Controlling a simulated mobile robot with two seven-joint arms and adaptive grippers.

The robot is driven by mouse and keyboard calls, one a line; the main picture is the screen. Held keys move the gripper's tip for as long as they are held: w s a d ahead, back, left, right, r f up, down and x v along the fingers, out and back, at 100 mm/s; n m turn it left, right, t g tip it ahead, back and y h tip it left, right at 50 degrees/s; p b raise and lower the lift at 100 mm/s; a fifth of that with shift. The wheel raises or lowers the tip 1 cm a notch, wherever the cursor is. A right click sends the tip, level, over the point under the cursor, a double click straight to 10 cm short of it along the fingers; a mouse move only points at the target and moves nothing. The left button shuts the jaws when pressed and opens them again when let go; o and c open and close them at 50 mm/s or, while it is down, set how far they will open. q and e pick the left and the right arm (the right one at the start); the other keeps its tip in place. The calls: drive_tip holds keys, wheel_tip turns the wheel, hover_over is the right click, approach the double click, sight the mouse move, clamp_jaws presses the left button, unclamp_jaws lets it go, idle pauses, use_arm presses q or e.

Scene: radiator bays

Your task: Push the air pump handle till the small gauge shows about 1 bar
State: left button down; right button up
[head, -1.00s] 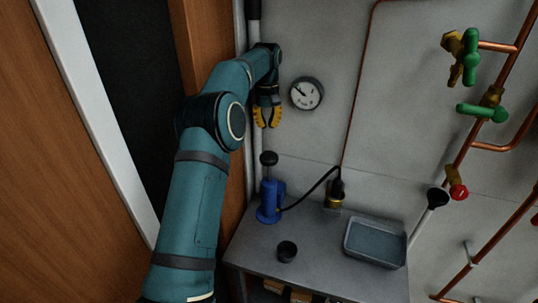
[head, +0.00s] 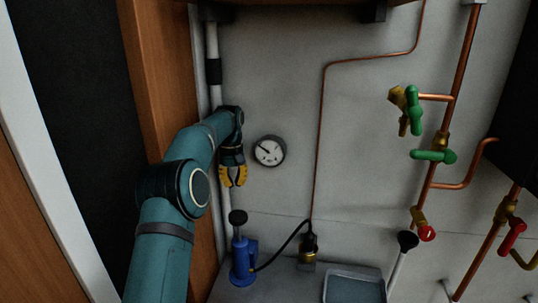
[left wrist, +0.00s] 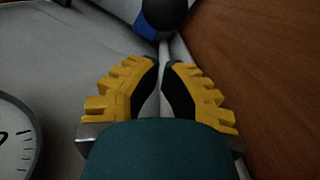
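The blue air pump (head: 243,262) stands on the grey bench by the wall. Its handle has a black knob (head: 238,217) standing up at the top. My left gripper (head: 233,184) points down above the knob, apart from it; its yellow fingertips are close together with nothing between them. The left wrist view shows the fingers (left wrist: 160,66) almost meeting, with the dark knob (left wrist: 166,12) beyond them. The small round gauge (head: 269,151) hangs on the wall right of the gripper. Its needle points up-left; the numbers are too small to read. My right gripper is out of view.
A black hose (head: 284,248) runs from the pump to a brass fitting (head: 308,256). A grey tray (head: 355,287) sits on the bench. Copper pipes with green valve handles (head: 434,155) are at right. A white pipe (head: 213,110) and wooden panel (head: 160,75) stand close to my left arm.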

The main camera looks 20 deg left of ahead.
sight(237, 212)
use_arm(q)
drive_tip(key=shift+s+r, duration=0.1)
drive_tip(key=shift+s+d+r+p, duration=0.15)
drive_tip(key=shift+s+d+p, duration=0.3)
drive_tip(key=shift+s+p, duration=0.1)
drive_tip(key=shift+s+d+r+p, duration=0.15)
drive_tip(key=shift+s+d+p, duration=0.25)
drive_tip(key=shift+s, duration=0.15)
drive_tip(key=shift+s+d+f, duration=0.1)
drive_tip(key=shift+s+d, duration=0.1)
drive_tip(key=shift+s, duration=0.05)
drive_tip(key=shift+f, duration=0.55)
drive_tip(key=f, duration=0.2)
drive_tip(key=f+b, duration=0.1)
drive_tip(key=f, duration=0.2)
drive_tip(key=shift+s+d+b, duration=0.2)
drive_tip(key=shift+b, duration=0.1)
drive_tip(key=shift+f+b, duration=0.45)
drive_tip(key=shift+f, duration=0.05)
